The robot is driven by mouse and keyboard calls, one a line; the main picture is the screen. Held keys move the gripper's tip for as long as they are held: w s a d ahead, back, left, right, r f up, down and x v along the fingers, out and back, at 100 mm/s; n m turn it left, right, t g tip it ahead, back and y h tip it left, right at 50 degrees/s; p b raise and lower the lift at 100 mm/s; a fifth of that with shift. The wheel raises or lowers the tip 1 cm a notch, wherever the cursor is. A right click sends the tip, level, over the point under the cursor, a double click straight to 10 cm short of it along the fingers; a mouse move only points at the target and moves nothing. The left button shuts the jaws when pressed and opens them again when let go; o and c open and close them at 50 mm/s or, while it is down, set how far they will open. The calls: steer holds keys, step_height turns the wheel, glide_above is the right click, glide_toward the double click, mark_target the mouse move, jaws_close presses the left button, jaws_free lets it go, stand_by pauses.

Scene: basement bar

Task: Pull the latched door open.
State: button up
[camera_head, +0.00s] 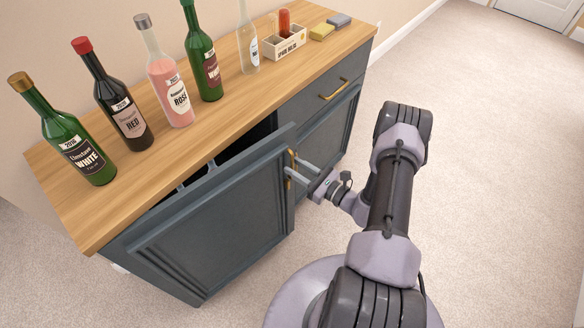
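The dark blue-grey cabinet door (215,225) on the left stands ajar, with a dark gap between its top edge and the wooden counter. Its upright brass handle (291,158) is near the door's right edge. My gripper (296,168) is at this handle, reaching in from the right. Its two pale fingers are apart, with a gap showing between them, and their tips are at the handle. They partly cover it, so I cannot tell whether they touch it. No latch can be made out.
The wooden counter (225,115) carries several bottles, including a rosé bottle (166,75), a small crate (284,43) and two sponges. A drawer with a brass handle (334,89) is above the right-hand cabinet front. Carpet (490,130) lies clear on the right.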

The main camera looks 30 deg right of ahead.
steer(key=shift+x, duration=0.95)
steer(key=shift+s, duration=0.1)
jaws_close()
stand_by(0.6)
